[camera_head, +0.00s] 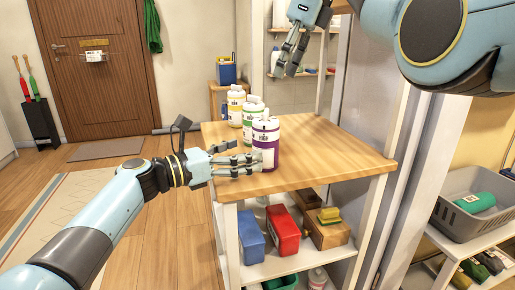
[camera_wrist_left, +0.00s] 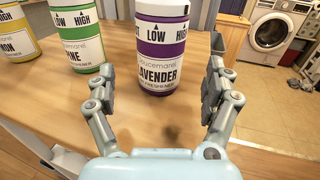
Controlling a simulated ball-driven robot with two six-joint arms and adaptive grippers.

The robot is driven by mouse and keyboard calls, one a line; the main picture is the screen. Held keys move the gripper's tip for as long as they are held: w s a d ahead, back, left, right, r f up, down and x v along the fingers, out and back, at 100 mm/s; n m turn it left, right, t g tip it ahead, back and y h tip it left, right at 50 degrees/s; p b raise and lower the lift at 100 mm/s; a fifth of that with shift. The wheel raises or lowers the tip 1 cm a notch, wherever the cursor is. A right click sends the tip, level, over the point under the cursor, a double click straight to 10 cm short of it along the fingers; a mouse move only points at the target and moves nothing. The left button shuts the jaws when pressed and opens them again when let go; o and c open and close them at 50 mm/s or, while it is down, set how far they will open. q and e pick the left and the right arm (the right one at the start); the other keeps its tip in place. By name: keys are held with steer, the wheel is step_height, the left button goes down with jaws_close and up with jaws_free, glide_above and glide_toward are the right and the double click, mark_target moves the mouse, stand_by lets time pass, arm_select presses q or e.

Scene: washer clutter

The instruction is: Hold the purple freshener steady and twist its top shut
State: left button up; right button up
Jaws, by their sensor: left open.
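The purple freshener (camera_head: 266,138) stands upright near the front of the wooden tabletop, with a white top. In the left wrist view the purple freshener (camera_wrist_left: 161,52), labelled lavender, stands between and beyond the fingers; its top is cut off. My left gripper (camera_head: 250,163) is open and low beside it, its fingers reaching towards the bottle. In the left wrist view my left gripper (camera_wrist_left: 160,88) has a finger on either side, with gaps to the bottle. My right gripper (camera_head: 287,56) hangs high above and behind the bottles, empty; its finger gap is unclear.
A green freshener (camera_head: 251,122) and a yellow freshener (camera_head: 236,107) stand behind the purple one, close in a row. The tabletop (camera_head: 330,155) is clear to the right. Red and blue containers sit on the shelf below. A white post rises at the right.

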mark_target(265, 146)
arm_select(q)
steer(key=x, duration=0.6)
steer(key=shift+w+d, duration=0.25)
steer(key=shift+d, duration=0.05)
steer(key=c, duration=1.3)
